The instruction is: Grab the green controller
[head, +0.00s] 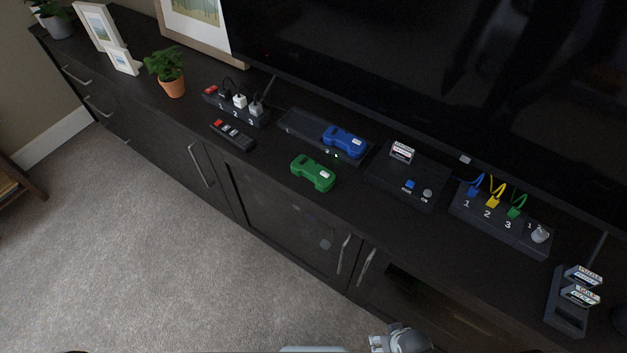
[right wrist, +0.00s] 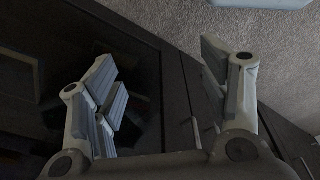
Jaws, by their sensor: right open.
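The green controller (head: 313,173) lies flat near the front edge of the dark cabinet top, in the middle of the head view. A blue controller (head: 345,140) rests on a flat black box just behind it. My right gripper (right wrist: 160,80) is open and empty in the right wrist view, with dark cabinet fronts and grey carpet behind it. A grey part of my right arm shows at the bottom edge of the head view, well apart from the green controller. The green controller is not seen in the right wrist view. My left gripper is not in view.
The cabinet (head: 290,225) top also holds a remote (head: 233,135), a numbered power strip (head: 237,108), a potted plant (head: 168,72), a black console (head: 408,178), a cable box (head: 499,219) and a cartridge stand (head: 568,308). A large TV (head: 430,70) stands behind. Carpet lies in front.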

